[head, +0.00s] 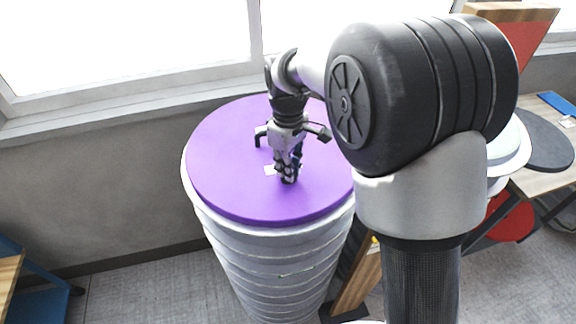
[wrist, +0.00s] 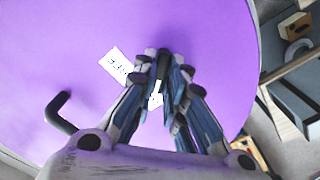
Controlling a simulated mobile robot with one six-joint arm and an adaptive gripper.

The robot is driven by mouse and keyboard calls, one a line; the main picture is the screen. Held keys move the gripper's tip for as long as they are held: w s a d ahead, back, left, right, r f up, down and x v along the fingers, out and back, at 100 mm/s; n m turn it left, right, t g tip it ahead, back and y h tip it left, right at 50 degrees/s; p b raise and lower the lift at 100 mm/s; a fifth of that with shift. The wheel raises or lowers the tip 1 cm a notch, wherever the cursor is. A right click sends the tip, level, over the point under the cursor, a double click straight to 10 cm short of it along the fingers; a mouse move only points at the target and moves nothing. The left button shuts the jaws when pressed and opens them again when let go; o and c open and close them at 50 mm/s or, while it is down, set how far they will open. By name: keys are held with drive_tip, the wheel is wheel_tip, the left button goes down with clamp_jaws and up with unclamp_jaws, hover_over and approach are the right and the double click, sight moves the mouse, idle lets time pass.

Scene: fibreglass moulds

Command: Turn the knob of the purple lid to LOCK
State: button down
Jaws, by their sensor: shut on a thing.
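The purple lid (head: 230,185) lies flat on top of a pale ribbed drum (head: 275,262) in the head view. The lid fills much of the wrist view (wrist: 60,45). My gripper (head: 289,176) points down at the lid's middle, its fingers closed on the small dark knob (wrist: 163,62), mostly hidden between them. A white label (wrist: 115,65) with dark lettering lies beside the knob, partly covered by the fingers; I cannot read it surely.
A window and grey wall (head: 80,165) run behind the drum. To the right is a wooden table (head: 545,182) with a dark round disc (head: 545,140) and stacked pale pieces. A blue-framed piece of furniture (head: 35,295) stands at lower left. Grey floor (head: 150,290) is open at the drum's left.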

drive_tip(key=shift+n, duration=0.3)
idle(0.4)
drive_tip(key=c, duration=1.6)
unclamp_jaws()
drive_tip(key=shift+c, duration=0.2)
wheel_tip(320, 180, up, 12)
